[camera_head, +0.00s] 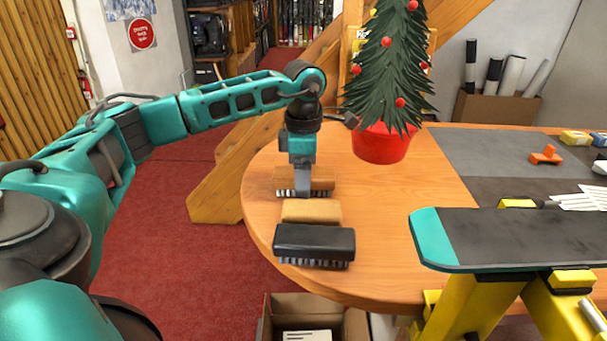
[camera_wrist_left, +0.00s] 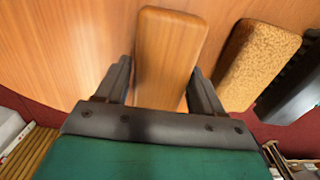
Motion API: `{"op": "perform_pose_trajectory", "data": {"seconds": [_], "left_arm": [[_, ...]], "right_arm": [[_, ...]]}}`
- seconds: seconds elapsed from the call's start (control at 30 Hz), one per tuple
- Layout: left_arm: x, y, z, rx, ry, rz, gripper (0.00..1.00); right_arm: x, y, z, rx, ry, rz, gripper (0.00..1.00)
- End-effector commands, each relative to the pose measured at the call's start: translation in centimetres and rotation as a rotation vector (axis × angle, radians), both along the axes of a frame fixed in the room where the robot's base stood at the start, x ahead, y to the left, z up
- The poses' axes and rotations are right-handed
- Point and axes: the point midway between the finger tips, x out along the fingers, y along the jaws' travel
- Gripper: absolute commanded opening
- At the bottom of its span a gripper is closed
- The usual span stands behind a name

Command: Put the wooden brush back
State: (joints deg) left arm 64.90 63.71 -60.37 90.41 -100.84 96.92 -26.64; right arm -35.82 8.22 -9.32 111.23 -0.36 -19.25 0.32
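The wooden brush (camera_head: 322,184) stands on the round wooden table with its bristles down, near the table's left edge. In the left wrist view its smooth brown back (camera_wrist_left: 170,50) shows between the fingers. My left gripper (camera_head: 302,188) points down at the brush from above and hides its middle in the head view. In the left wrist view the gripper (camera_wrist_left: 160,82) is open, one finger on each side of the brush, with a narrow gap on the left side. Whether the right-hand finger touches it, I cannot tell. My right gripper is not in view.
A tan cork-like block (camera_head: 311,211) and a black brush (camera_head: 314,241) stand close in front of the wooden brush. A small tree in a red pot (camera_head: 382,145) is behind to the right. A snowboard-like board (camera_head: 510,240) lies on yellow stands at right.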

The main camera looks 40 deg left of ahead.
Motion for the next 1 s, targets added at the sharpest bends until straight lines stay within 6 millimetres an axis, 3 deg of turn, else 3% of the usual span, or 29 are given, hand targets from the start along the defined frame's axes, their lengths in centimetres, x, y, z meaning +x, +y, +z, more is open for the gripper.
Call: {"op": "perform_pose_trajectory", "data": {"seconds": [0.17, 0.53, 1.0], "left_arm": [[0.0, 0.0, 0.0, 0.0, 0.0, 0.0, 0.85], [0.1, 0.0, 1.1, -0.001, -0.002, 0.0, 0.85], [0.1, -0.1, 10.4, -0.002, -0.003, -0.001, 0.85]], "right_arm": [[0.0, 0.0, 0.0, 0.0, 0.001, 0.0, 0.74], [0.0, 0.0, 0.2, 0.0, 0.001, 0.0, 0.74], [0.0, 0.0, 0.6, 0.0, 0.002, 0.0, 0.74]]}}
